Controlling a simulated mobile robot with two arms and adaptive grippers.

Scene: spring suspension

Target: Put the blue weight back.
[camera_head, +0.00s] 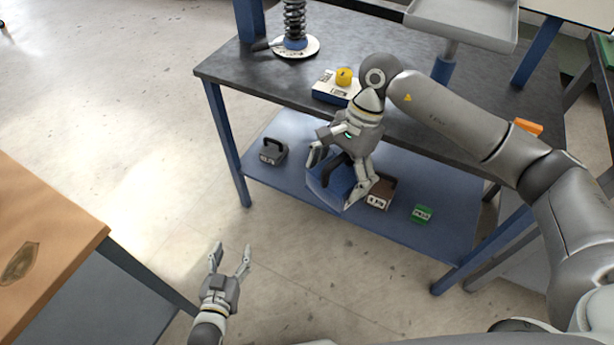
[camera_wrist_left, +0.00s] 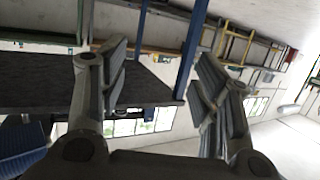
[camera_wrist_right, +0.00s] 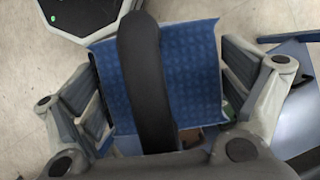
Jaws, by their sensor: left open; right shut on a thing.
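The blue weight (camera_head: 330,191) is a blue block with a black handle. My right gripper (camera_head: 342,181) is shut on it, at or just in front of the blue lower shelf (camera_head: 290,178); I cannot tell whether it touches the shelf. In the right wrist view the blue weight (camera_wrist_right: 196,65) sits between the fingers, its black handle arching toward the camera. My left gripper (camera_head: 231,258) is open and empty above the floor, left of the shelf. The left wrist view shows its fingers (camera_wrist_left: 160,85) spread with nothing between them.
On the shelf stand a dark grey weight (camera_head: 272,152) at left, a brown weight (camera_head: 381,194) close right of the blue one, and a green weight (camera_head: 422,214). The dark tabletop (camera_head: 240,75) above holds a spring stand (camera_head: 296,46) and a yellow piece (camera_head: 344,76). A wooden table (camera_head: 50,235) is at left.

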